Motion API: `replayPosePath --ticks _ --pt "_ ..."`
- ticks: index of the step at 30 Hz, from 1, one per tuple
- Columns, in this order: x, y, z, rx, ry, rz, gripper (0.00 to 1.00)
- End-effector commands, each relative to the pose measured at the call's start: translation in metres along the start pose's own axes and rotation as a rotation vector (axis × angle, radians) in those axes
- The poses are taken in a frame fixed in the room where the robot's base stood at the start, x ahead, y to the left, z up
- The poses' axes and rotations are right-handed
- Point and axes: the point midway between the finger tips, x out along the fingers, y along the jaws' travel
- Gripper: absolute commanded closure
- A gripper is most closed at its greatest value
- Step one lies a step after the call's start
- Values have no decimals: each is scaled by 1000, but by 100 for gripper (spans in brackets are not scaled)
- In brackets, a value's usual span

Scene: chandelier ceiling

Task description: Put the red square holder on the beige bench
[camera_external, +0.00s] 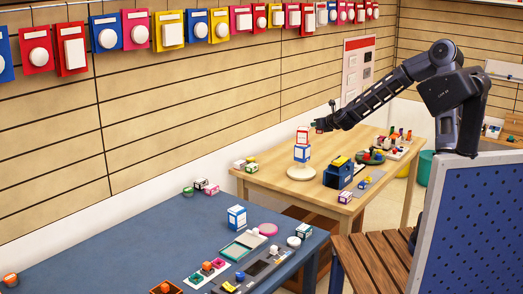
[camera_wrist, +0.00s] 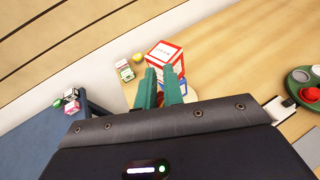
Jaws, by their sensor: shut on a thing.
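My gripper (camera_external: 318,126) is at the end of the outstretched arm, above the beige bench (camera_external: 268,180). In the wrist view its two teal fingers (camera_wrist: 160,82) are close together. A small dark red thing (camera_wrist: 160,98), apparently the red square holder, shows between them, mostly hidden.
The front of the bench's left half has bare wood. The blue table (camera_external: 130,240) holds several small things.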

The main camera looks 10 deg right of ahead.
Motion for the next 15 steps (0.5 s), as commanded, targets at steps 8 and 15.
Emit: replayPosePath --ticks 8,15 --pt "21 93 8 -40 2 114 100" --pt "30 175 11 -77 5 209 100"
